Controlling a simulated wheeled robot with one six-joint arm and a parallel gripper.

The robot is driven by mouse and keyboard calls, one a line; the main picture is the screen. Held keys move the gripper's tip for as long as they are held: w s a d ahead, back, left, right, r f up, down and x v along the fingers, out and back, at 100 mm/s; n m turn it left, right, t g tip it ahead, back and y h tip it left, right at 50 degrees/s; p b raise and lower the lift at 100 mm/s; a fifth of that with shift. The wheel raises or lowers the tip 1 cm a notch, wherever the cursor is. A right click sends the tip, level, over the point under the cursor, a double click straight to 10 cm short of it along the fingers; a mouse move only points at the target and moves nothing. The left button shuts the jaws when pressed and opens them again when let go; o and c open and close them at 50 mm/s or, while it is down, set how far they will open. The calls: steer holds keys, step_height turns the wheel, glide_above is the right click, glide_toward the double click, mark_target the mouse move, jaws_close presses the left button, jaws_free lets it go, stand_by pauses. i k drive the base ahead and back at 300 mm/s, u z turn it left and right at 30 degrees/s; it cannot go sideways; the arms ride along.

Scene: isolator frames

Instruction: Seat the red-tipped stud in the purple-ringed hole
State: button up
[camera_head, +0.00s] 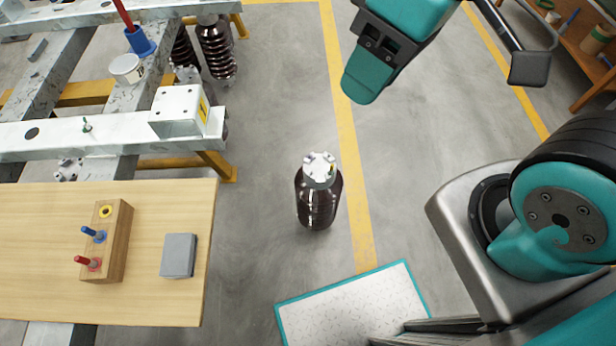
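The red-tipped stud (84,260) stands in the front hole of a wooden block (118,240) on the wooden table at left. A blue-tipped stud (92,232) stands behind it in the same block, and a yellow-ringed hole (106,211) there is empty. A dark ribbed insulator (317,200) stands upright on the floor with a pale metal cap (320,168). A small purplish mark (311,156) shows on the cap, too small to tell clearly as the purple ring. A small yellow-green item shows at the cap's right. My arm shows at top and right; I cannot make out my gripper's fingers.
A grey block (178,255) lies on the wooden table (40,220). Behind are metal beams with a white box (180,110), a white tub (127,68) and a blue cup (140,41). A teal-edged mat (350,305) lies in front. Floor around the insulator is clear.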

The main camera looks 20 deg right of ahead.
mark_target(318, 192)
steer(key=i, duration=0.1)
steer(key=u, duration=0.45)
steer(key=k, duration=0.5)
steer(key=u, duration=1.15)
steer(key=i, duration=0.9)
steer(key=z, duration=0.1)
steer(key=k, duration=1.25)
steer(key=u, duration=0.5)
steer(key=i, duration=0.8)
steer(key=u, duration=0.35)
